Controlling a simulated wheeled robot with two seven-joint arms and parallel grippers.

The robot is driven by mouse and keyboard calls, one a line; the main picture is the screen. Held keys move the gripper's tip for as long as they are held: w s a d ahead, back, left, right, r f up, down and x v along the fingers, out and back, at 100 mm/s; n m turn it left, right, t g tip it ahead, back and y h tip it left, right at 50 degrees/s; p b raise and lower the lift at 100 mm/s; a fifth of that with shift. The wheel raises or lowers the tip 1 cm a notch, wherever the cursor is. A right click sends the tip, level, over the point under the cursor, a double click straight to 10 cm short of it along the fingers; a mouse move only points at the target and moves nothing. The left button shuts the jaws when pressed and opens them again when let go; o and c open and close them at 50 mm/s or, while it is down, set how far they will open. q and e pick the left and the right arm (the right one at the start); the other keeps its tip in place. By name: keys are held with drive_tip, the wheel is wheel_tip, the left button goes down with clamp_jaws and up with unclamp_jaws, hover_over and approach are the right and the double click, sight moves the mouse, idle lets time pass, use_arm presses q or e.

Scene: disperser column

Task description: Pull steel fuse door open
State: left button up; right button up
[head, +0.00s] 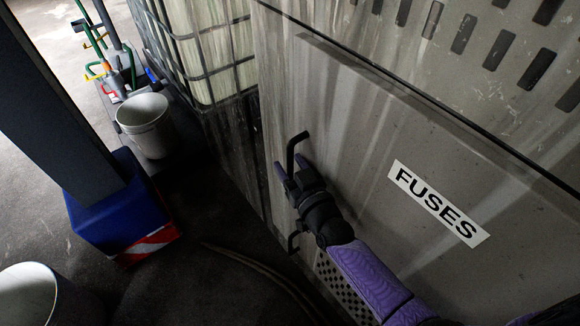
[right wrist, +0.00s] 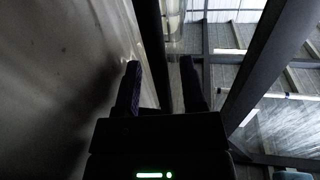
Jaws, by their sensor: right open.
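The steel fuse door (head: 420,150) is a grey, streaked panel with a white FUSES label (head: 437,203). It looks closed in the head view. A black bar handle (head: 292,152) stands out near its left edge, with its middle hidden behind my right gripper (head: 288,174). My right gripper is open at the handle. In the right wrist view, a dark vertical bar (right wrist: 152,50) runs between the two fingers of the gripper (right wrist: 160,80). I cannot tell whether the fingers touch it. My left gripper is not in view.
A dark post with a blue base (head: 115,205) stands at the left. A grey bucket (head: 146,124) and a caged tank (head: 205,50) are behind. A white container (head: 28,295) sits at bottom left. A hose (head: 255,265) lies on the dark floor.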

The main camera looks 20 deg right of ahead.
clamp_jaws()
idle(0.9)
idle(0.6)
